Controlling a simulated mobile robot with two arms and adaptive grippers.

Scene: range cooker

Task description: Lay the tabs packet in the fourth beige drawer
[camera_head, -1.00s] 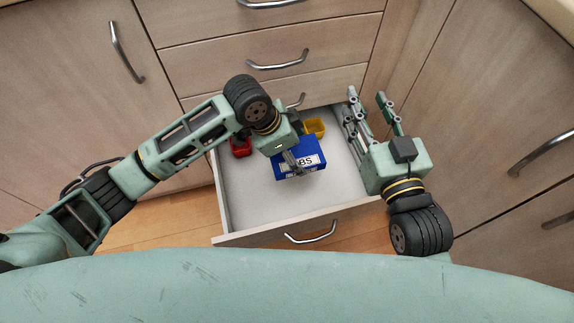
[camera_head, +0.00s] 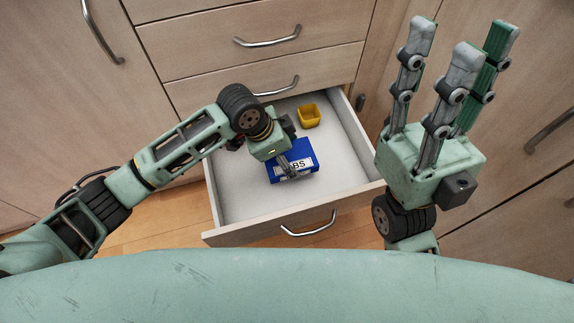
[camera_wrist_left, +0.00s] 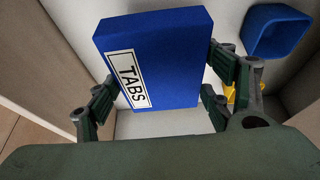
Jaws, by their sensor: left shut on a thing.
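The blue tabs packet (camera_head: 305,160) has a white label and is held by my left gripper (camera_head: 294,166), over the open drawer (camera_head: 245,205). In the left wrist view the packet (camera_wrist_left: 165,60) sits between the fingers of my left gripper (camera_wrist_left: 160,95), label showing. I cannot tell whether it touches the drawer floor. My right gripper (camera_head: 455,60) is at the right, fingers spread and pointing up and away, empty, beside the drawer.
A yellow cup (camera_head: 309,117) stands toward the back of the drawer. A blue container (camera_wrist_left: 275,32) shows in the left wrist view. Closed drawers (camera_head: 250,50) are above the open one. The drawer floor in front and left of the packet is clear.

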